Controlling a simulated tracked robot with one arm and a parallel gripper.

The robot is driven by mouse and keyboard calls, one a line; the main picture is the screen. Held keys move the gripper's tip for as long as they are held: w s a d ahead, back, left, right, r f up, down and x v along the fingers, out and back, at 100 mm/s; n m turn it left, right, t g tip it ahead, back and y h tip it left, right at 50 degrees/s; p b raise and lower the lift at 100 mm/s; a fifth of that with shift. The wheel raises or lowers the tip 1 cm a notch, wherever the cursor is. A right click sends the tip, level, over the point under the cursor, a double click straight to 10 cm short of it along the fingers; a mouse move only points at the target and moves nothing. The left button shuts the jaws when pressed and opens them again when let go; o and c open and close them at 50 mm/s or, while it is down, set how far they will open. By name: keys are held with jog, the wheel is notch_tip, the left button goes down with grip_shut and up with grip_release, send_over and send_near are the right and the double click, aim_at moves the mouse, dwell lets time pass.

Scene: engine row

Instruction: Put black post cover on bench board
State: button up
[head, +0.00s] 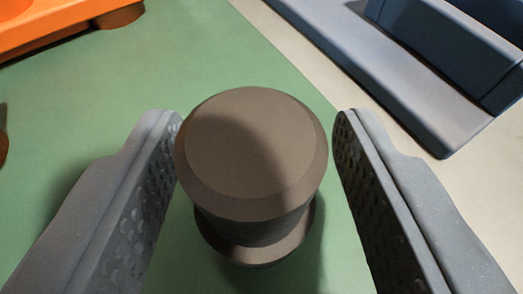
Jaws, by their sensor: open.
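A dark brown-grey round cap, which looks like the black post cover (252,150), stands upright in the middle of the head view. It has a bevelled flat top, a narrower waist and a wider rim below. My gripper (258,122) is open, with one grey textured finger on each side of the cover. The left finger looks very close to the cover and the right one has a thin gap; I cannot tell if either touches. The cover stands over a flat green surface (150,75); I cannot tell if this is the bench board.
An orange object (55,22) with a brown round foot is at the top left. A blue-grey block (455,45) on a grey-blue base lies at the top right, on a pale surface (300,50) beyond the green edge. A brown thing shows partly at the left edge.

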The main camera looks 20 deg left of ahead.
jog(key=shift+s+a+f, duration=0.1)
jog(key=shift+f, duration=0.15)
jog(key=v, duration=0.6)
jog(key=r+p+v, duration=0.1)
jog(key=v, duration=0.5)
jog(key=shift+w+a+p, duration=0.1)
jog(key=shift+w+p, duration=0.15)
jog(key=shift+p, duration=0.05)
jog(key=w+d+r+m+t+h, duration=0.1)
jog(key=d+r, duration=0.3)
jog(key=r, duration=0.5)
jog(key=d+r+h, duration=0.1)
jog(key=d+r, duration=0.2)
jog(key=r, duration=0.6)
jog(key=w+d+r+m+t+h, duration=0.1)
jog(key=d+r, duration=0.3)
jog(key=r, duration=0.6)
jog(key=s+d+r+m+h, duration=0.1)
jog(key=s+d+r, duration=0.2)
jog(key=s+r, duration=0.4)
jog(key=s+d+r+m+h, duration=0.1)
jog(key=s+d+r, duration=0.2)
jog(key=s+r, duration=0.4)
notch_tip(320, 180, up, 6)
jog(key=shift+r+t, duration=0.2)
jog(key=shift+t, duration=0.1)
jog(key=shift+s, duration=0.1)
